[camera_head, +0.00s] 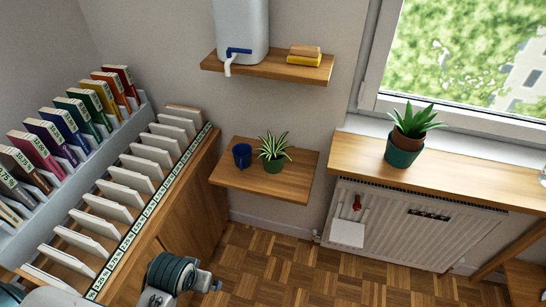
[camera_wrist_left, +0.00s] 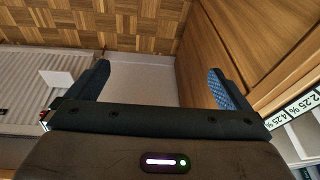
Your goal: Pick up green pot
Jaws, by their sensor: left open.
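A small green pot (camera_head: 272,163) with a spiky striped plant stands upright on a low wooden wall shelf (camera_head: 243,181). A dark blue mug (camera_head: 242,155) stands to its left. A larger teal-green pot (camera_head: 401,155) stands on the window sill, with a brown pot and a succulent in it. My left arm shows at the bottom of the head view, below and left of the shelf. My left gripper (camera_wrist_left: 158,85) is open and empty in the left wrist view, with bare floor and wall beyond its fingers. Neither pot shows there. My right gripper is not in view.
A wooden cabinet (camera_head: 187,206) with racks of cards and books fills the left. An upper shelf (camera_head: 240,66) holds a white dispenser (camera_head: 240,25) and yellow blocks (camera_head: 304,56). The wooden sill (camera_head: 460,180) lies above a radiator (camera_head: 415,225). The parquet floor (camera_head: 275,260) looks clear.

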